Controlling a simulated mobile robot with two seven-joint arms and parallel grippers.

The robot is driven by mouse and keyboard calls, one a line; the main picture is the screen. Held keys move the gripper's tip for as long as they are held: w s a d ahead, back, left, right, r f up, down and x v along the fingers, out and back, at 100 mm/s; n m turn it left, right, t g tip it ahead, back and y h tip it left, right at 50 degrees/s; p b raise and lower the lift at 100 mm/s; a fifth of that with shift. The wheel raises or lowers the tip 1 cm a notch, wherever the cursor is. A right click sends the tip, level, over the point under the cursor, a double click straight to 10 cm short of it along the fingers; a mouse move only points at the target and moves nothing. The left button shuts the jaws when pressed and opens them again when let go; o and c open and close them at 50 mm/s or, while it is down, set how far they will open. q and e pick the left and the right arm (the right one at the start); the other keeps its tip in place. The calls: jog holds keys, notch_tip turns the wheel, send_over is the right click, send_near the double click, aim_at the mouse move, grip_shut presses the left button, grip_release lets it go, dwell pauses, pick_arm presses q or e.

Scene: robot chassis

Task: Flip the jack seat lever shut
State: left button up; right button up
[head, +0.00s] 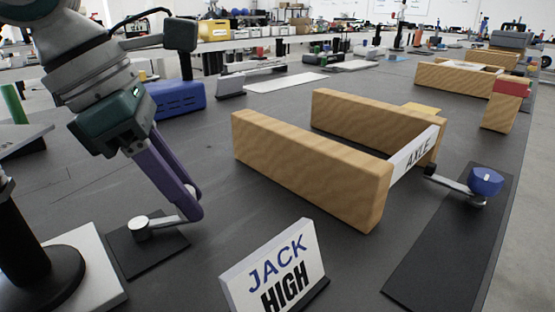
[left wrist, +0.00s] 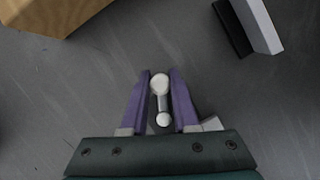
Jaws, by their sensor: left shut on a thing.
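The jack seat lever is a light metal bar (head: 168,222) with a round silver post (head: 140,229) at its left end, above a small dark plate (head: 150,254). My left gripper (head: 192,212) reaches down with purple fingers around the lever's right part, where a pale round knob (head: 193,191) shows partly behind them. In the left wrist view the lever (left wrist: 162,103) lies lengthwise between the fingers (left wrist: 159,76), a round pale end at each side of the bar. The fingers are shut on it. A "JACK HIGH" sign (head: 275,268) stands to the right. My right gripper is not in view.
A wooden frame with an "AXLE" label (head: 415,154) stands right of the gripper. A blue-knobbed lever (head: 486,181) sits by a dark mat (head: 440,262) at the right edge. A blue box (head: 175,98) is behind my arm. Bare table lies between gripper and frame.

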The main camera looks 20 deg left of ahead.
pick_arm(q)
grip_shut()
jog(key=shift+w+a+n+t+y, duration=0.25)
jog(key=shift+n+t+y, duration=0.05)
jog(key=shift+n, duration=0.5)
jog(key=o, duration=0.8)
grip_release()
jog(key=shift+r, duration=0.1)
